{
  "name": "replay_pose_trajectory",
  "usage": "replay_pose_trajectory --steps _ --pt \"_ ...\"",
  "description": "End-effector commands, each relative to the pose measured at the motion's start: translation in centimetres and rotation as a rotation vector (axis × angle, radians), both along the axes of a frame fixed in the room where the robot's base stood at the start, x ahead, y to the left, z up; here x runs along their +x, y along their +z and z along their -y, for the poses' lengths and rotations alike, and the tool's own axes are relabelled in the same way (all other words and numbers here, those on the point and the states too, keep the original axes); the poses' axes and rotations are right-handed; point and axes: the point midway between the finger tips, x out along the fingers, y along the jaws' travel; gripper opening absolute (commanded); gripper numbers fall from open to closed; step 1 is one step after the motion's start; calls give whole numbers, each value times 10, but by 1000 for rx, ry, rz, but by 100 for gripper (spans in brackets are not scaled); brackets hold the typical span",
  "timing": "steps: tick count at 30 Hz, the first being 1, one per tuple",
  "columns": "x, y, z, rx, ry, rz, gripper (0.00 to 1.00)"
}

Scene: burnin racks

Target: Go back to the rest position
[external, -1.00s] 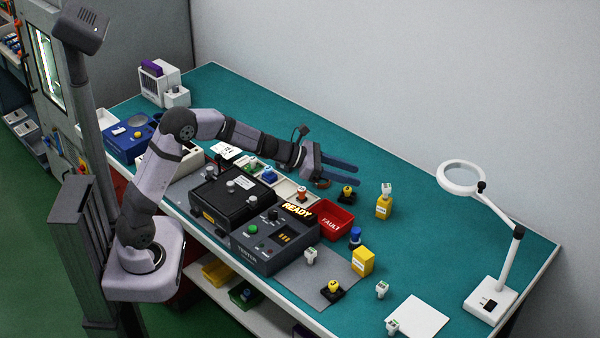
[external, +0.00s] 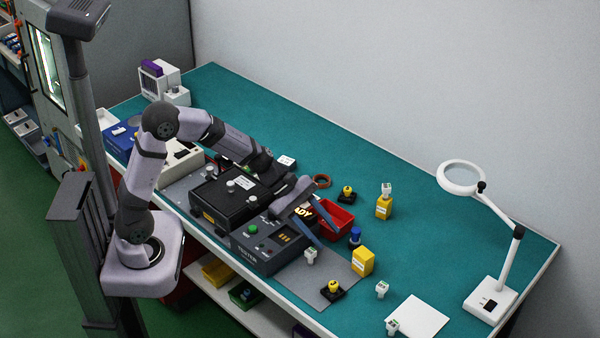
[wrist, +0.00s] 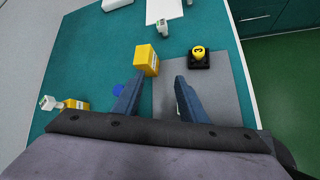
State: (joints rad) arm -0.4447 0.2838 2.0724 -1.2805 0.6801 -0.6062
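My gripper (external: 328,234) hangs over the right end of the tester (external: 262,258), close to the red bin. The wrist view shows its two blue fingers (wrist: 159,82) spread apart with nothing between them. A yellow box (external: 363,261) stands beyond the left fingertip in the wrist view (wrist: 147,60). A black base with a yellow knob (external: 332,291) sits on the grey mat, beyond the right fingertip in the wrist view (wrist: 199,57). My forearm passes over the black case (external: 225,195) and hides part of the parts tray behind it. The arm is stretched out over the bench.
The red bin (external: 340,218) is beside my fingers, and a blue-topped part (external: 355,236) stands near it. A white-green connector (external: 311,255) stands in front. The magnifier lamp (external: 490,295) is at the far right. The back of the teal bench (external: 300,130) is clear.

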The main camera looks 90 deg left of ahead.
Motion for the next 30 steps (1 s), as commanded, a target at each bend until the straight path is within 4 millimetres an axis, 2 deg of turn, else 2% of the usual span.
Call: replay_pose_trajectory --steps 1,3,6,11,15,21,25,30 --pt "-23 -1 26 83 -146 -21 38" --pt "-56 -11 52 193 -347 -47 38" --pt "-103 -21 77 335 -618 -72 38" --pt "-173 -35 93 537 -1036 -92 38" --pt "-219 -46 88 721 -1397 -73 38" --pt "-253 -51 71 912 -1777 -38 38" --pt "-260 -52 65 968 -1892 -27 38" --pt "-263 -52 62 985 -1929 -23 38"
